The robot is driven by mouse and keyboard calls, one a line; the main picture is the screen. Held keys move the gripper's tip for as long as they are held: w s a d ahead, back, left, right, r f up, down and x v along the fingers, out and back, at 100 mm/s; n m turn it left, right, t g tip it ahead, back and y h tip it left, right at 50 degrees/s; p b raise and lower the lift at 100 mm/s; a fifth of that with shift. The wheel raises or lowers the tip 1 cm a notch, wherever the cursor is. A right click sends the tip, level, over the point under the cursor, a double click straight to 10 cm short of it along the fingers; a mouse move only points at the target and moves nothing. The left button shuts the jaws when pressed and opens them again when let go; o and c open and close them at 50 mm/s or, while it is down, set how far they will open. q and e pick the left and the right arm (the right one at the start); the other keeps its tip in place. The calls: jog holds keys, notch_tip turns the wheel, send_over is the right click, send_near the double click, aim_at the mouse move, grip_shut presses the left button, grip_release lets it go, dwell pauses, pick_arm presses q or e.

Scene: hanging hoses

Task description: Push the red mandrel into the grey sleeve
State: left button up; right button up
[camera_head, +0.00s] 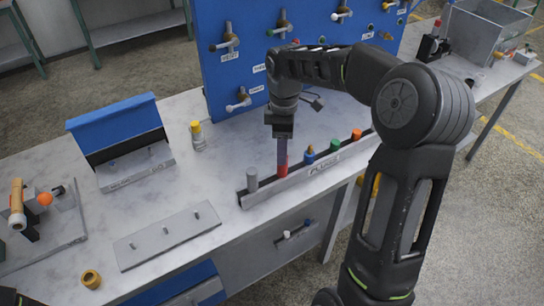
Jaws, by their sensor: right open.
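A red to purple upright cylinder (282,162), likely the red mandrel, stands at the rack labelled as plugs. My right gripper (283,136) points down directly over it and is open. Whether its fingertips are around the cylinder's top or just above it, I cannot tell.
The rack (310,176) also holds a blue plug (309,155) and a green plug (335,145). A blue upright panel (235,75) with valves rises behind. A pegged grey plate (168,236) and a blue-backed stand (135,165) lie left. Bare tabletop lies between.

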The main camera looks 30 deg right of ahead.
aim_at(282, 170)
jog(key=shift+s+r, duration=0.1)
jog(key=shift+s, duration=0.1)
jog(key=shift+w+f, duration=0.1)
jog(key=shift+f, duration=1.25)
jog(key=shift+f, duration=0.1)
jog(key=shift+f+p, duration=0.3)
jog(key=shift+p, duration=0.15)
notch_tip(282, 170, down, 4)
jog(key=shift+d+f+p, duration=0.1)
jog(key=shift+f+p, duration=0.1)
jog(key=shift+p, duration=0.35)
jog(key=shift+c, duration=0.5)
grip_shut()
